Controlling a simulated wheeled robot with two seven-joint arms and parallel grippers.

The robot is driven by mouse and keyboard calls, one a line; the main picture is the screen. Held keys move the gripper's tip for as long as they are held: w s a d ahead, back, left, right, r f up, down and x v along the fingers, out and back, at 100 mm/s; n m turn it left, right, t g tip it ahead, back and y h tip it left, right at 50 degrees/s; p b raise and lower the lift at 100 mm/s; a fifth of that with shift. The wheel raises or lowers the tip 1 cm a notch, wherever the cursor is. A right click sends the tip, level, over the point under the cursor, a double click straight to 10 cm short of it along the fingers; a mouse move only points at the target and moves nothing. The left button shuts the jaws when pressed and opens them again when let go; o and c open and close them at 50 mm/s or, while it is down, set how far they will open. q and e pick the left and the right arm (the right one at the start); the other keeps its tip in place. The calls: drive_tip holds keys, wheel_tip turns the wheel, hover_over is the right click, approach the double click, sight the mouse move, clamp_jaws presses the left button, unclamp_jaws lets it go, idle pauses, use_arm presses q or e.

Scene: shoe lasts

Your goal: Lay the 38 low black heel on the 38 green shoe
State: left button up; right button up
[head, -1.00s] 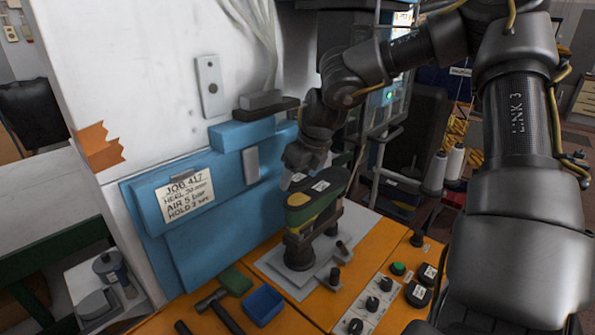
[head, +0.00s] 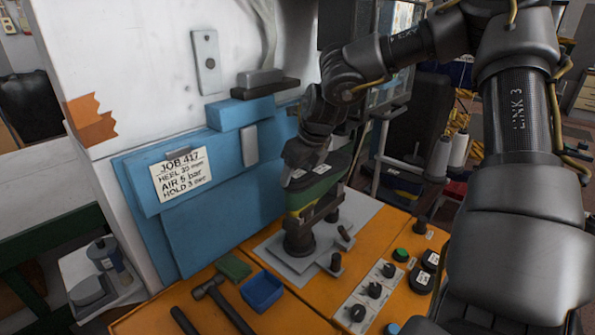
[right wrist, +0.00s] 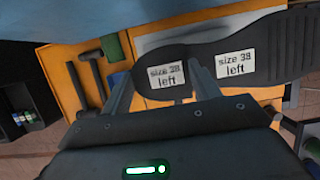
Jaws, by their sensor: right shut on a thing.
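The green shoe (head: 318,192) sits sole-up on a dark post, its black sole facing up with a "size 38 left" label; the sole (right wrist: 275,50) also shows in the right wrist view. My right gripper (head: 300,168) is over the heel end of the shoe, shut on the low black heel (right wrist: 148,82), whose label also reads "size 38 left". In the right wrist view the heel lies between the two fingers and lines up with the sole's heel end. The heel is at or just above the sole; I cannot tell whether they touch. My left gripper is out of view.
A blue machine panel (head: 215,220) with a job card stands close left of the shoe. On the orange bench are a hammer (head: 222,302), a blue tray (head: 262,291), a green block (head: 233,268) and a knob panel (head: 366,296). Thread cones (head: 440,155) stand behind right.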

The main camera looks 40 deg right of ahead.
drive_tip(key=shift+f, duration=0.2)
idle(0.7)
drive_tip(key=o, duration=1.1)
drive_tip(key=shift+c, duration=0.2)
drive_tip(key=b+v, duration=0.2)
drive_tip(key=v, duration=0.9)
drive_tip(key=shift+a+f, duration=0.1)
drive_tip(key=shift+a, duration=0.05)
